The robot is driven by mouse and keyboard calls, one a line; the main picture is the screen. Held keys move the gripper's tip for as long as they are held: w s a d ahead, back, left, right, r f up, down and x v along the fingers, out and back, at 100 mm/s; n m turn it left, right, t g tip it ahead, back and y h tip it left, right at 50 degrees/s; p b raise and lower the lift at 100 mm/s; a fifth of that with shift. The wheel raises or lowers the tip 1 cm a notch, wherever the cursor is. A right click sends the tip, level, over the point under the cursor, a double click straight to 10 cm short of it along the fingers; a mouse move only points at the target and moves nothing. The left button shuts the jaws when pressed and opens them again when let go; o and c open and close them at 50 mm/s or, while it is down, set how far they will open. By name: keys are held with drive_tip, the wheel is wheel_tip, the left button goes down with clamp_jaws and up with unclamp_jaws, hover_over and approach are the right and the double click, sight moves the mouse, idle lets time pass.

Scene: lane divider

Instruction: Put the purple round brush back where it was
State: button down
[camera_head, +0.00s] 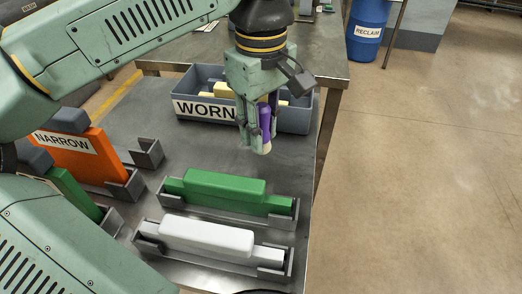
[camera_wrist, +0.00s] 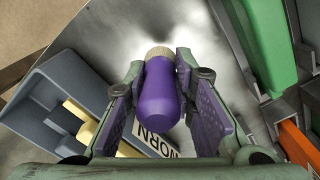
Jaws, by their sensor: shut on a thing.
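The purple round brush (camera_head: 264,121) has a purple body and a pale bristle end that points down. My gripper (camera_head: 254,135) is shut on the brush and holds it above the metal table, in front of the bin labelled WORN. In the wrist view the purple round brush (camera_wrist: 160,95) lies between the two pads of my gripper (camera_wrist: 160,88), bristles toward the table. The grey WORN bin (camera_head: 302,118) holds pale yellow pieces, partly hidden behind my gripper. I cannot tell which spot the brush came from.
A green block (camera_head: 225,184) and a white block (camera_head: 207,236) sit in grey holders at the front. An orange NARROW panel (camera_head: 85,158) stands in a holder at left. Bare table (camera_head: 190,150) lies between bin and holders. A blue RECLAIM barrel (camera_head: 367,32) stands on the floor beyond.

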sight(261, 104)
drive_tip(key=shift+f, duration=2.35)
drive_tip(key=shift+f, duration=0.2)
drive_tip(key=c, duration=1.3)
unclamp_jaws()
drive_tip(key=shift+c, duration=0.2)
drive_tip(key=shift+r, duration=0.1)
wheel_tip(261, 104, up, 12)
drive_tip(key=shift+r, duration=0.1)
